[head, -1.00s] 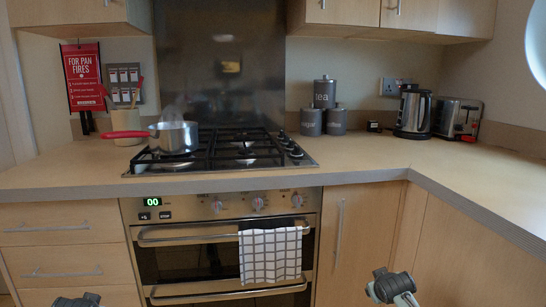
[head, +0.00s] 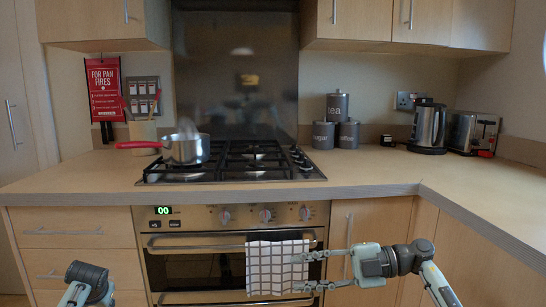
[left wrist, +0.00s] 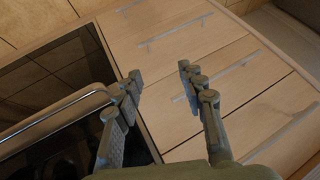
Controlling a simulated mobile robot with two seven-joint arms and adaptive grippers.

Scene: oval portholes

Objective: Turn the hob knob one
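The black gas hob (head: 235,162) is set in the worktop, with a row of hob knobs (head: 299,158) along its right side. I cannot tell which is knob one. My right gripper (head: 296,272) is open and empty, low in front of the oven, fingers pointing left by the checked towel. It is well below the hob knobs. In the head view my left arm shows only at the lower left, its fingers hidden. In the left wrist view my left gripper (left wrist: 160,75) is open and empty, above the drawer fronts and the oven handle.
A steaming pan (head: 186,148) with a red handle stands on the hob's left. Oven dials (head: 265,215) sit below the worktop edge. The checked towel (head: 272,268) hangs on the oven handle. Canisters (head: 337,122), a kettle (head: 429,126) and a toaster (head: 472,132) stand right.

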